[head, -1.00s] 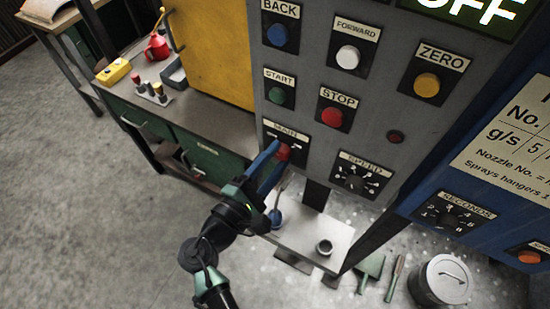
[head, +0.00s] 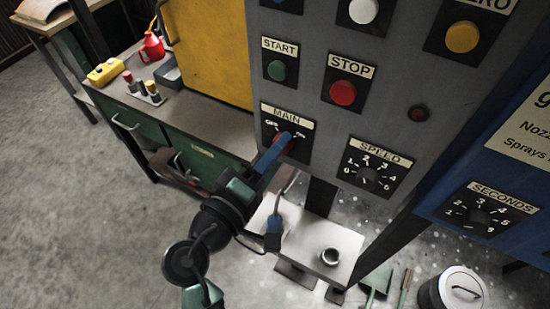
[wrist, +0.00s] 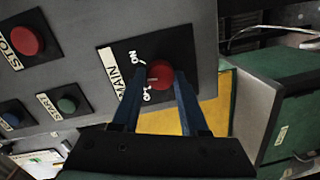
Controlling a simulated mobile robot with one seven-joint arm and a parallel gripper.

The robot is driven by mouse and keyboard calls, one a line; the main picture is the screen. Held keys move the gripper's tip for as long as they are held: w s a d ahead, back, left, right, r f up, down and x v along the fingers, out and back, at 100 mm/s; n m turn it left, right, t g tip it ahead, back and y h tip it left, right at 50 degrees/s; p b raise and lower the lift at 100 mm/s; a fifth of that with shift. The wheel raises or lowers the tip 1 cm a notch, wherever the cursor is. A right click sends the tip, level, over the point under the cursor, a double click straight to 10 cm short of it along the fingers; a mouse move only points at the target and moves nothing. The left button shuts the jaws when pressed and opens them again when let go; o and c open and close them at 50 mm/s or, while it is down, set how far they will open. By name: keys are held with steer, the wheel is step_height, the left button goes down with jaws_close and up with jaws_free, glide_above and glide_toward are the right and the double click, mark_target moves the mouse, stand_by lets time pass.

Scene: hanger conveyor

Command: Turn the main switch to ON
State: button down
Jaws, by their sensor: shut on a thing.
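The main switch (wrist: 160,74) is a red knob on a black plate marked MAIN, with ON and OFF marks beside it. In the wrist view it sits between the two blue fingers of my gripper (wrist: 158,82), which are shut on it. Which mark the knob points to cannot be made out. In the head view my gripper (head: 285,143) reaches up from below left to the MAIN plate (head: 288,113). There its fingers hide most of the knob.
The grey panel also carries a green START button (head: 277,70), a red STOP button (head: 342,92) and a SPEED dial (head: 366,174) close to the switch. A bench (head: 215,133) stands behind at left. A small shelf (head: 305,245) with a cup is below.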

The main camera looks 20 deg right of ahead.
steer(key=shift+m+t+y+b, duration=0.3)
steer(key=shift+m+b, duration=3.1)
steer(key=shift+b, duration=0.2)
steer(key=shift+c, duration=2.1)
jaws_free()
steer(key=shift+s, duration=0.1)
steer(key=b+v, duration=0.1)
steer(key=v, duration=1.2)
